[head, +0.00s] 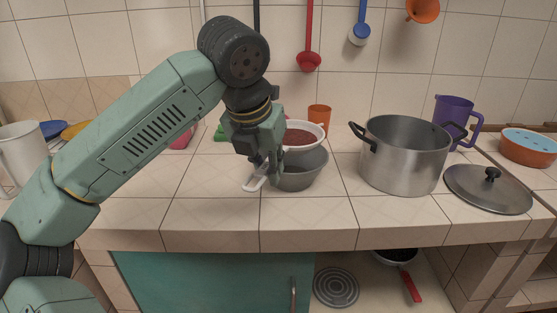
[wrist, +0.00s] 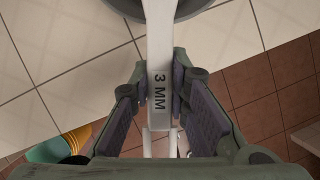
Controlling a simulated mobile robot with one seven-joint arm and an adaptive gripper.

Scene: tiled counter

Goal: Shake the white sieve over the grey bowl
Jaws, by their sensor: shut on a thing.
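The white sieve (head: 322,131) is over the grey bowl (head: 304,176) in the head view, with reddish-brown contents showing inside it. My gripper (head: 262,174) is shut on the sieve's white handle, left of the bowl. In the wrist view the handle (wrist: 160,55), marked "3 MM", runs between the two fingers of my gripper (wrist: 158,98). Part of the grey bowl (wrist: 190,8) shows at the top edge there. The inside of the bowl is hidden, and I cannot tell whether the sieve touches its rim.
A large steel pot (head: 405,160) stands right of the bowl, with its lid (head: 488,190) lying beside it. An orange cup (head: 319,115) is behind the sieve. A purple jug (head: 455,115) stands at the back right. The counter in front of the bowl is clear.

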